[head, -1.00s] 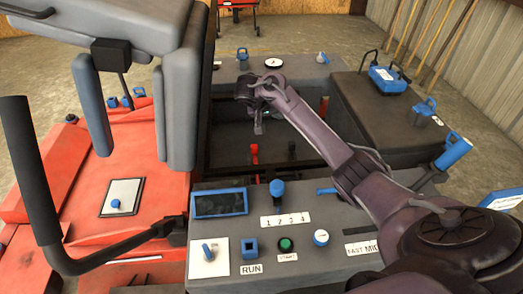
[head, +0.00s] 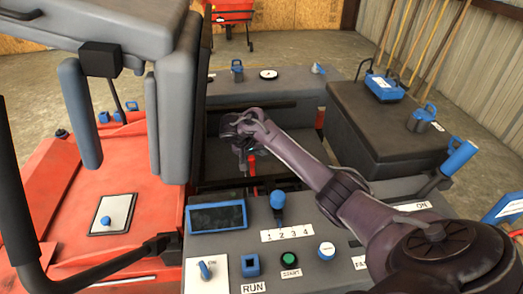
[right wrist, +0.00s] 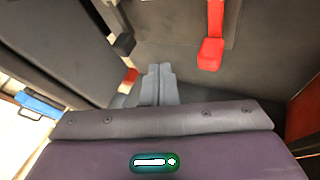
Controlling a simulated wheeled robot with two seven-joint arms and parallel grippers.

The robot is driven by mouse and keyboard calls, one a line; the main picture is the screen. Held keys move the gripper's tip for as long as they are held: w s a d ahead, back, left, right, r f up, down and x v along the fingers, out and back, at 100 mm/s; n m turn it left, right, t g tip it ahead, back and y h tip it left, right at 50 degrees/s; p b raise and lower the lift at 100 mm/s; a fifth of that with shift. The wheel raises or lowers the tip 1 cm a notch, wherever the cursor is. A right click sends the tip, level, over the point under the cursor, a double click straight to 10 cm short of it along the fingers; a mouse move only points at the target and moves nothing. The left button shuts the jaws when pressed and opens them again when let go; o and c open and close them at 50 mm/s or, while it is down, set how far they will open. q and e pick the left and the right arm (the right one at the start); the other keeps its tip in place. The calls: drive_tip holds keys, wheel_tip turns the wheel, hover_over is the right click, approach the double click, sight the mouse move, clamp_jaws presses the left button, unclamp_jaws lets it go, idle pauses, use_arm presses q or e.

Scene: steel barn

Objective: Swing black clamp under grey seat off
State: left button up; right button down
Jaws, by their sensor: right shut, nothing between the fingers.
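A grey padded slab that looks like the seat (head: 100,25) overhangs the red machine at upper left in the head view. A black block (head: 100,59) with a thin black lever below it sits under the slab; I cannot tell for sure that it is the clamp. My right gripper (head: 243,158) is low over the dark recess behind the control panel, right of the grey pads and apart from the black block. Its grey fingertips (right wrist: 158,84) are together and empty in the right wrist view. A small black block (right wrist: 123,44) shows ahead and left of them. My left gripper is out of view.
A red lever (head: 251,165) stands close beside my right gripper; a red handle also shows in the right wrist view (right wrist: 211,45). The control panel (head: 300,232) is in front. A black box (head: 375,130) is at right. A black bar (head: 105,258) crosses lower left.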

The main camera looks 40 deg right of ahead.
drive_tip(key=b+x, duration=0.2)
drive_tip(key=x, duration=0.4)
drive_tip(key=shift+d+f, duration=0.1)
drive_tip(key=shift+f, duration=0.15)
drive_tip(key=d, duration=0.1)
drive_tip(key=s+d, duration=0.1)
drive_tip(key=d, duration=0.1)
drive_tip(key=shift+s, duration=0.25)
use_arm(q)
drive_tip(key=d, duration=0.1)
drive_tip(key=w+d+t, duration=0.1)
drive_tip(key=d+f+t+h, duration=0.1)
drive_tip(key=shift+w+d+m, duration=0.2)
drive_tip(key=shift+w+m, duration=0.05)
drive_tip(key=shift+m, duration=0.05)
use_arm(e)
drive_tip(key=shift+s+d, duration=0.2)
drive_tip(key=shift+d, duration=0.1)
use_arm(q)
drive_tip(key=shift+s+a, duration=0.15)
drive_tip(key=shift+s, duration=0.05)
use_arm(e)
drive_tip(key=shift+d+r+m, duration=0.1)
drive_tip(key=shift+d+m, duration=0.05)
drive_tip(key=shift+m, duration=0.15)
